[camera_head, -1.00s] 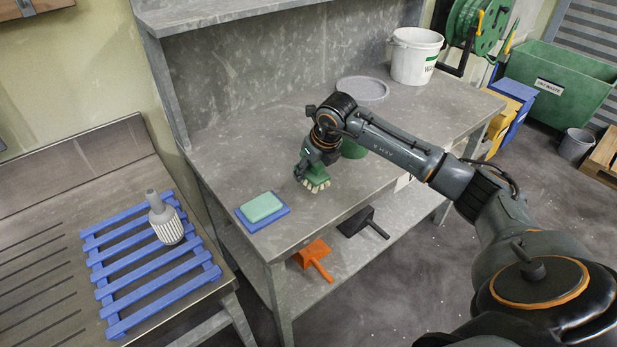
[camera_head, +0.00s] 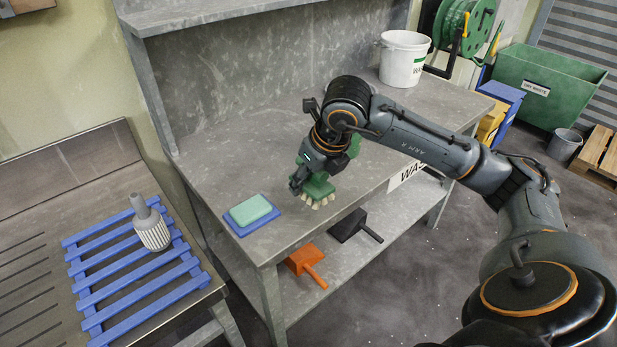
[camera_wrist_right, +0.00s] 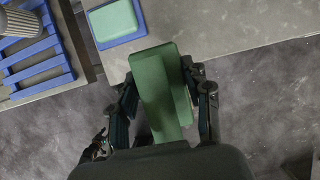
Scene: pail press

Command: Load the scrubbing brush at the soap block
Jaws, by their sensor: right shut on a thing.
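The mint-green soap block (camera_head: 250,209) lies on a blue tray (camera_head: 235,225) near the left front corner of the grey bench. My right gripper (camera_head: 304,180) is shut on the green scrubbing brush (camera_head: 319,187), whose pale bristles point down. The brush is to the right of the soap, apart from it, near the bench's front edge; its height above the bench is hard to tell. In the right wrist view the brush (camera_wrist_right: 158,85) is between the fingers, with the soap (camera_wrist_right: 113,20) beyond it to the upper left. My left gripper is not in view.
A grey brush-like tool (camera_head: 151,225) stands on a blue slatted rack (camera_head: 98,318) at left. An orange dustpan (camera_head: 304,262) and a black one (camera_head: 350,225) lie on the lower shelf. A white bucket (camera_head: 403,60) stands at the back. A green object (camera_head: 353,148) is partly hidden behind my wrist.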

